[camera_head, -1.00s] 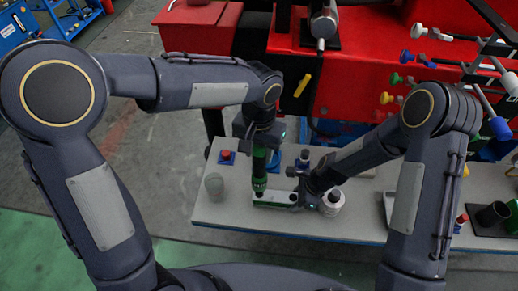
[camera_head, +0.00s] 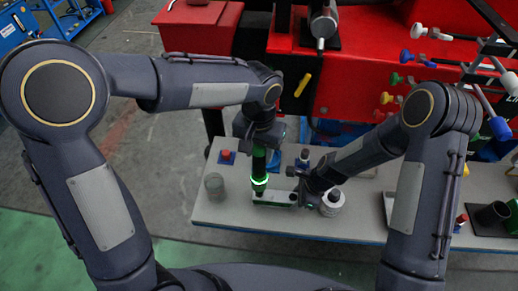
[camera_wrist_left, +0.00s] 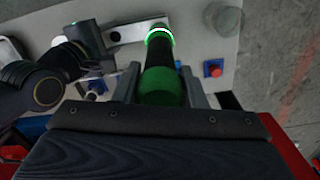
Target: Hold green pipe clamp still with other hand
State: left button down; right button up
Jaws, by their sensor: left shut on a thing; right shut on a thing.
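A pale bar-shaped piece (camera_head: 274,198), which I take for the pipe clamp, lies low over the table, with some green along its edge. My right gripper (camera_head: 302,193) is shut on its right end. My left gripper (camera_head: 260,143) is shut on an upright green and black cylindrical tool (camera_head: 259,166) with a bright green ring near its lower end. The tool's lower end meets the bar's left end; the exact contact is hidden. The left wrist view shows the tool (camera_wrist_left: 162,87) between my left fingers and the bar (camera_wrist_left: 135,32) beyond it.
A grey table (camera_head: 222,214) carries a clear cup (camera_head: 214,183), a red button on a blue base (camera_head: 226,155) and a white round container (camera_head: 332,202) close to my right gripper. A red machine (camera_head: 376,60) stands behind. The table's front left is clear.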

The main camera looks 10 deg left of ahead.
pick_arm(q)
jog(key=shift+r, duration=0.15)
jog(key=shift+r, duration=2.5)
pick_arm(e)
jog(key=o, duration=1.2)
jog(key=v, duration=1.2)
